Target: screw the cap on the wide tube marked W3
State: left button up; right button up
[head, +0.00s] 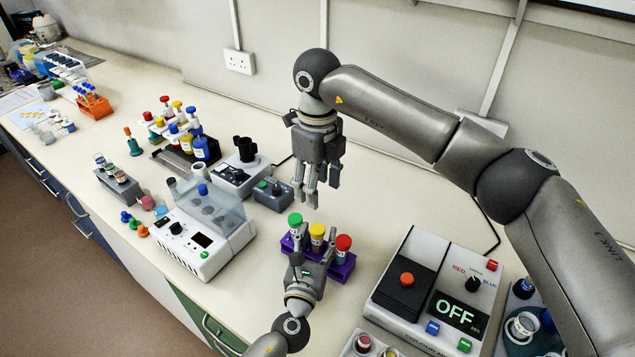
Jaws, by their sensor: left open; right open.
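I cannot read a W3 mark on any tube. A purple rack (343,270) holds tubes with a green cap (295,220), a yellow cap (317,231) and a red cap (343,243). My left gripper (314,250) is open at the front of this rack, close to the yellow-capped tube, and hides part of the rack. My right gripper (313,197) is open and empty, pointing down above and behind the rack. A grey rack (120,187) at the left holds several small tubes. Small blue (125,217), green (133,224) and orange (143,231) pieces lie near the front edge.
A white machine with a clear lid (203,252) stands left of the purple rack. A grey box with an OFF display (455,312) stands to the right. Several capped bottles (200,149) stand behind. An orange rack (94,106) is far left. Bare bench lies right of the purple rack.

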pick_arm(q)
jog(key=v, duration=1.2)
